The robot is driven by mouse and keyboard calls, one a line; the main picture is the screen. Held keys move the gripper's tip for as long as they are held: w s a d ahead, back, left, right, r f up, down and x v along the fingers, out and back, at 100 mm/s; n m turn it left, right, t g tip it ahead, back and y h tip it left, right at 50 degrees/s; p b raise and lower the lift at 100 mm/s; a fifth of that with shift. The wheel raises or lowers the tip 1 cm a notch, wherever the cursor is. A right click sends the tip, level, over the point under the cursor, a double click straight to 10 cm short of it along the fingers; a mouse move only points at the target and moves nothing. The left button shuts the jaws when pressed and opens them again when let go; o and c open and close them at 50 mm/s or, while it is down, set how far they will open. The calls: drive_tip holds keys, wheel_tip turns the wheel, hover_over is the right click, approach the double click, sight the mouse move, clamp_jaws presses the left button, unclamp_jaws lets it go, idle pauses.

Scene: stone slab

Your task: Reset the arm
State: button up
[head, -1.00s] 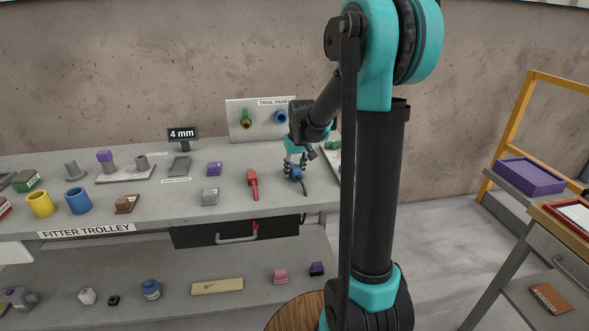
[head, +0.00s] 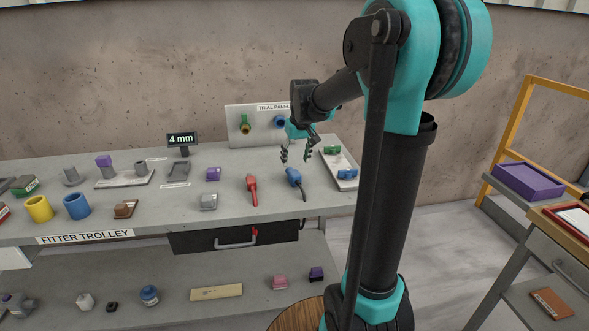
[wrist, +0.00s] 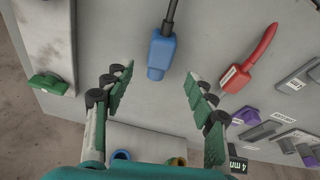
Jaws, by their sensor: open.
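My gripper (head: 297,154) is open and empty above the grey slab bench (head: 325,208). Its spread fingers also show in the wrist view (wrist: 160,92). A blue plug with a dark cable (head: 294,178) lies on the bench below and just in front of the fingers. In the wrist view the blue plug (wrist: 161,52) lies beyond the fingertips, clear of both fingers.
A red tool (head: 252,188) lies left of the blue plug. A tray (head: 347,162) with green and blue pieces is at right. The trial panel (head: 242,112) stands behind. Yellow (head: 40,208) and blue (head: 77,205) cups stand at left.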

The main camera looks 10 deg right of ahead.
drive_tip(key=s+d+f, duration=0.1)
drive_tip(key=s+f, duration=0.4)
drive_tip(key=s, duration=0.3)
drive_tip(key=s+d+f+m, duration=0.1)
drive_tip(key=s+f, duration=0.3)
drive_tip(key=s, duration=0.5)
drive_tip(key=s+d+f+m+t, duration=0.1)
drive_tip(key=s+f, duration=0.4)
drive_tip(key=s, duration=0.4)
drive_tip(key=shift+s+d+f+h, duration=0.15)
drive_tip(key=shift+s+f+h, duration=0.05)
drive_tip(key=shift+f+h, duration=0.1)
